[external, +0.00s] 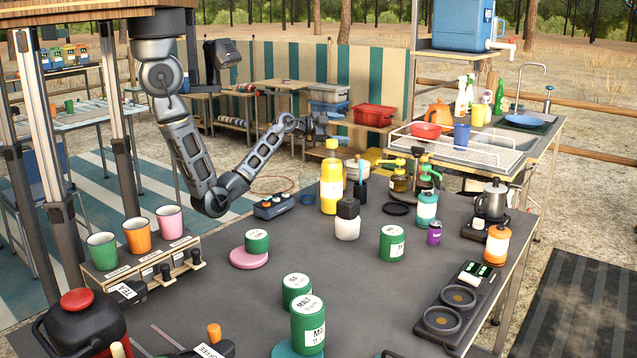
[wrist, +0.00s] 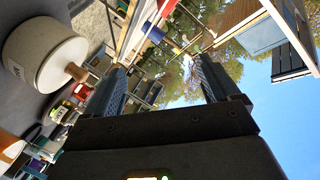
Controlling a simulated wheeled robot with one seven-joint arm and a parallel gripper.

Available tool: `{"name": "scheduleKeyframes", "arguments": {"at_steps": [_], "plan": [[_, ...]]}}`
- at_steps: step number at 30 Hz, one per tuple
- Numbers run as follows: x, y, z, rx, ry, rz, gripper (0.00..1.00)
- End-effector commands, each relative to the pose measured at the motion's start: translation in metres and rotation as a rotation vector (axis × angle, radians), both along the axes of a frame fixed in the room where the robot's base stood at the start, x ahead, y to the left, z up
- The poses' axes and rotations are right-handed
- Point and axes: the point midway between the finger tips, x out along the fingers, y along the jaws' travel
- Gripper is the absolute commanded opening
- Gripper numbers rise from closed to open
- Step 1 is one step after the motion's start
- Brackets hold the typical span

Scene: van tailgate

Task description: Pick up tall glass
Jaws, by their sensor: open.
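I cannot make out a tall glass in either view. My gripper (external: 318,125) is raised above the far part of the dark table, close to the top of the yellow bottle (external: 331,178) in the picture. In the wrist view its two fingers (wrist: 162,82) stand wide apart with nothing between them. The view between them is tilted, with trees and sky beyond. A blue cup (external: 462,136) and a yellow cup (external: 478,115) stand by the sink at the right.
Green tins (external: 392,243), a white jar with a dark lid (external: 347,222) and a purple can (external: 434,233) stand on the table. Mugs (external: 137,235) line a rack at the left. A pale round container (wrist: 45,55) shows close by in the wrist view. The table's middle has bare patches.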

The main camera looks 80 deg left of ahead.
Motion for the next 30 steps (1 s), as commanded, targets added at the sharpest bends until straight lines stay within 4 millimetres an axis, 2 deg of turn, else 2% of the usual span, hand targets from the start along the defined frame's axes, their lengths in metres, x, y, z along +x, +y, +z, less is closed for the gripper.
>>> {"name": "scheduleKeyframes", "arguments": {"at_steps": [2, 5, 9, 12, 16, 19, 23, 30], "plan": [[-0.024, -0.005, -0.027, -0.096, 0.027, -0.052, 0.89], [-0.053, -0.033, -0.061, -0.219, 0.073, -0.165, 0.89], [-0.106, -0.090, -0.099, -0.421, 0.105, -0.347, 0.89], [-0.146, -0.131, -0.110, -0.567, 0.088, -0.467, 0.89], [-0.184, -0.178, -0.105, -0.704, 0.036, -0.598, 0.89], [-0.199, -0.202, -0.098, -0.755, 0.002, -0.665, 0.89], [-0.206, -0.217, -0.092, -0.781, -0.022, -0.707, 0.89], [-0.188, -0.231, -0.090, -0.783, -0.026, -0.716, 0.89]]}}
